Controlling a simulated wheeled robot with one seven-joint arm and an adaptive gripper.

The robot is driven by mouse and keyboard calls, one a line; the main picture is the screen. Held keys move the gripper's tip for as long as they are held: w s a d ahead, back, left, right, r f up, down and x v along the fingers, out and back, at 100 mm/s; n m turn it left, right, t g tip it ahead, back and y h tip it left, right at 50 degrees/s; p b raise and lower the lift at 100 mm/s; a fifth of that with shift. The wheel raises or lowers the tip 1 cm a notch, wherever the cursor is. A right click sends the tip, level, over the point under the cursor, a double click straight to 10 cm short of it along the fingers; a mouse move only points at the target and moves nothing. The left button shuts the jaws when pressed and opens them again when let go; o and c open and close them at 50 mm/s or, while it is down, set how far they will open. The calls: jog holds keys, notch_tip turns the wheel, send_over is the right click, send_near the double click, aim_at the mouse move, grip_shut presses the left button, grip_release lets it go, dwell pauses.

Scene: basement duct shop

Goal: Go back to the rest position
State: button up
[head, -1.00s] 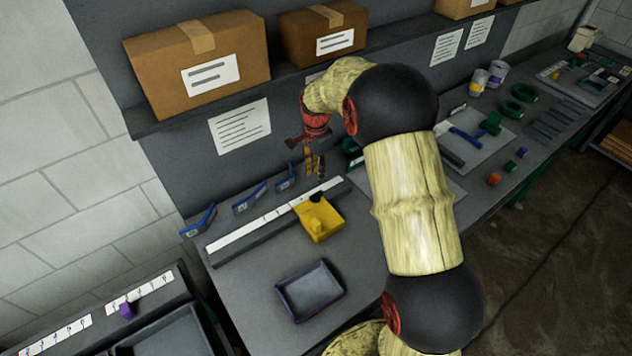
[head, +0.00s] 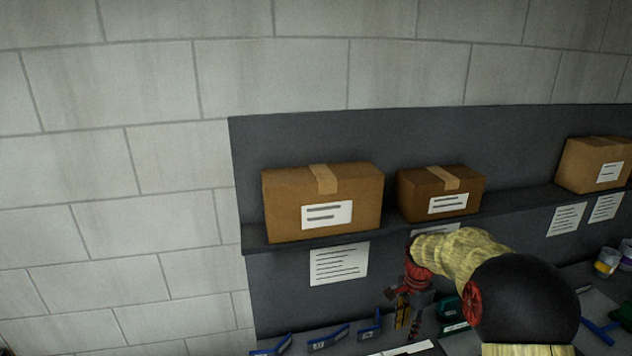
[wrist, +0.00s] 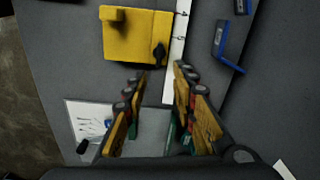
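My gripper (wrist: 157,95) is open in the wrist view, with its two yellow-padded fingers apart and nothing between the tips. It points down over the bench, near a yellow block-like fixture (wrist: 135,38) with a black knob. In the head view my gripper (head: 408,315) hangs below the shelf at the lower middle, partly hidden by my arm and too small there to judge its fingers.
A shelf (head: 400,222) along the back wall holds cardboard boxes (head: 285,200) above my gripper. A white rule strip (wrist: 176,60) and blue brackets (wrist: 222,40) lie on the bench. A white sheet (wrist: 90,118) and green items lie beyond the fingers.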

jog(key=s+a+r+n+t+b, duration=0.2)
jog(key=s+a+r+n, duration=0.1)
jog(key=s, duration=0.8)
jog(key=s+a+r+n+t+b, duration=0.1)
jog(key=s+a+r+n, duration=0.2)
jog(key=s+r+n, duration=0.3)
jog(key=s+a+r+n+t+b, duration=0.2)
jog(key=s+r+n, duration=0.3)
jog(key=s, duration=1.1)
jog(key=shift+a+r+t+b, duration=0.3)
jog(key=shift+a+r, duration=0.2)
jog(key=shift+a, duration=0.35)
jog(key=shift+d, duration=0.1)
